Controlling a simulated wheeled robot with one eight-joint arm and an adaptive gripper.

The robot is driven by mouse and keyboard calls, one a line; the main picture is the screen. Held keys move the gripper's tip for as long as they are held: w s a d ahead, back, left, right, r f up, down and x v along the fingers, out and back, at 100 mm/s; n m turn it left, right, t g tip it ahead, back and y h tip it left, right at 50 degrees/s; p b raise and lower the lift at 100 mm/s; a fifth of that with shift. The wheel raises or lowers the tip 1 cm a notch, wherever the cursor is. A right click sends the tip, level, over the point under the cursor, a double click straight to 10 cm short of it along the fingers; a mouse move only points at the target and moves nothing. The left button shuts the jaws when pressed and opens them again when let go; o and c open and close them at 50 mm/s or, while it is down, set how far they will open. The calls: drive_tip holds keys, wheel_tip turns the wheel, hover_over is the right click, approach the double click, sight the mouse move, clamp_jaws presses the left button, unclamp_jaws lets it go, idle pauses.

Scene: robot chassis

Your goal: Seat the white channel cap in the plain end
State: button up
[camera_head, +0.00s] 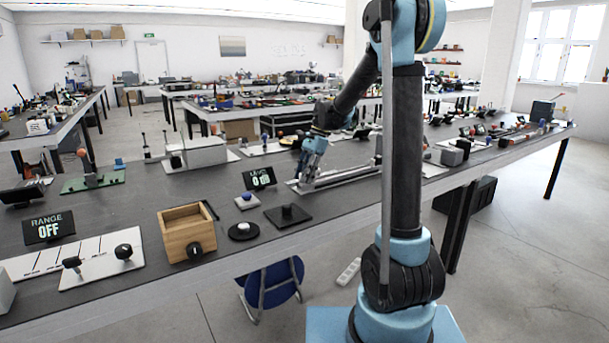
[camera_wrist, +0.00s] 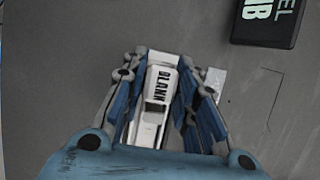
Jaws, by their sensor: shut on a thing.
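My gripper (camera_head: 309,168) is at the left end of a long pale channel (camera_head: 345,177) on the dark bench. In the wrist view my gripper (camera_wrist: 164,72) is shut on a white cap (camera_wrist: 163,77) with BLANK printed on it. The cap lies between the two blue-grey fingers, its dark slot toward my palm. In the head view the fingers hide the cap, and I cannot tell whether it touches the channel. In the wrist view a small pale patch (camera_wrist: 214,80) shows beside the right finger.
A black display (camera_head: 259,179) stands left of the channel and shows in the wrist view (camera_wrist: 267,20). A grey-white block (camera_head: 197,151) stands behind.

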drive_tip(key=shift+s+f, duration=0.3)
drive_tip(key=shift+s, duration=0.2)
drive_tip(key=o, duration=0.7)
drive_tip(key=shift+o, duration=1.4)
drive_tip(key=shift+w+f, duration=0.95)
drive_tip(key=shift+w, duration=0.2)
drive_tip(key=shift+s+r, duration=0.4)
drive_tip(key=shift+r, duration=0.05)
drive_tip(key=shift+r, duration=0.1)
